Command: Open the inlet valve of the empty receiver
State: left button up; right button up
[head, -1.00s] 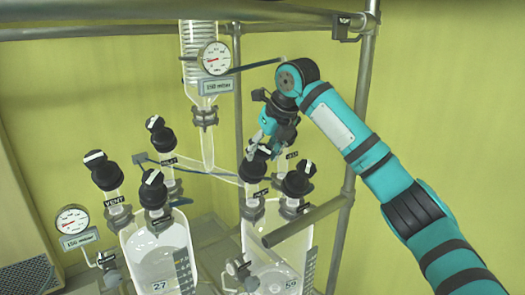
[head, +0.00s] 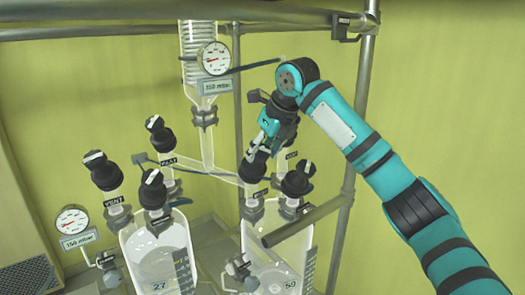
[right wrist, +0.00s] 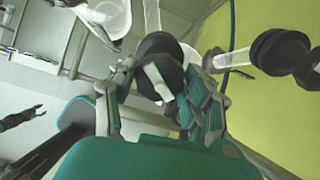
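Two glass receivers stand side by side, the left one marked 27 (head: 158,262) and the right one marked 59 (head: 262,262). Each has several black valve knobs with white bars on top. My right gripper (head: 262,150) is over the rear-left knob (head: 252,170) of the right receiver. In the right wrist view that knob (right wrist: 158,68) lies between the open fingers, its white bar tilted; firm contact does not show. The gripper hides most of the knob in the head view. My left gripper is outside the head view; a dark gripper-like shape (right wrist: 20,117) shows in the right wrist view.
A knob (head: 298,180) stands close to the right of my gripper, with a rail (head: 302,222) in front. The left receiver carries knobs marked VENT (head: 101,170) and others. A condenser (head: 198,50) and gauge (head: 214,58) hang behind; another gauge (head: 72,221) is at left.

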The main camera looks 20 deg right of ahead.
jog(key=o, duration=0.4)
jog(key=shift+c, duration=0.2)
jog(key=v, duration=1.2)
